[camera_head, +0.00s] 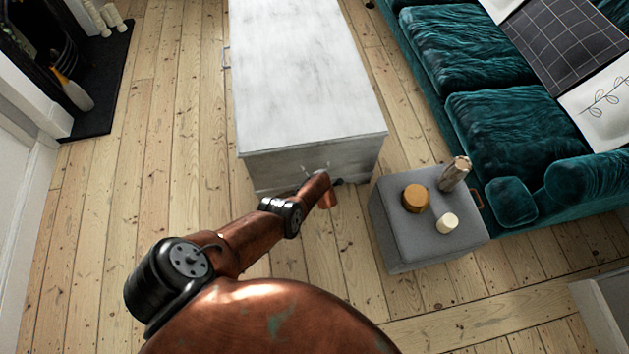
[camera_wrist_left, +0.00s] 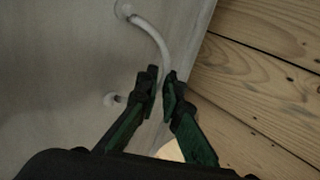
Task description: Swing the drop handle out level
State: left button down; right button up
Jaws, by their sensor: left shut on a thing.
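A whitewashed wooden chest (camera_head: 305,75) stands in the middle of the floor, its near end facing me. In the left wrist view its pale panel (camera_wrist_left: 60,60) carries a light curved drop handle (camera_wrist_left: 153,36). Two round mounts show on the panel, one at the top and one lower down. My left gripper (camera_wrist_left: 163,84) is shut on the handle's bar, off to the side of the mounts. How far the bar stands out is hard to judge. In the head view the gripper (camera_head: 337,182) is small and dark against the chest's near end, and my arm covers part of it.
A grey ottoman (camera_head: 430,240) with an amber candle, a cream candle and a patterned vase stands close right of my gripper. A teal sofa (camera_head: 480,90) lies beyond it. A fireplace hearth (camera_head: 105,85) is at the left. Bare floorboards (camera_head: 110,240) lie free left of the chest.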

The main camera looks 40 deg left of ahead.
pick_arm(q)
jog(key=shift+s+a+r+g+h+b, duration=0.1)
jog(key=shift+r+g+h+b, duration=0.1)
jog(key=shift+r+g+h, duration=0.4)
jog(key=shift+s+a+r+g+h+b, duration=0.15)
jog(key=shift+r+g+h, duration=0.2)
jog(key=shift+g+h, duration=0.55)
jog(key=shift+s+r+g+h+b, duration=0.1)
jog(key=shift+r+g+h+b, duration=0.1)
jog(key=shift+r+g+h, duration=0.55)
pick_arm(e)
jog(key=shift+w+a+r, duration=0.15)
jog(key=shift+w+r, duration=0.15)
jog(key=shift+r, duration=0.2)
jog(key=shift+w+a+r, duration=0.15)
jog(key=shift+w+r, duration=0.1)
jog(key=shift+r, duration=0.2)
pick_arm(q)
jog(key=shift+f, duration=0.25)
jog(key=c, duration=2.1)
grip_release()
jog(key=shift+w, duration=0.15)
jog(key=shift+d, duration=0.15)
jog(key=shift+w+d+r+h, duration=0.1)
jog(key=shift+w+h, duration=0.05)
jog(key=shift+h, duration=0.1)
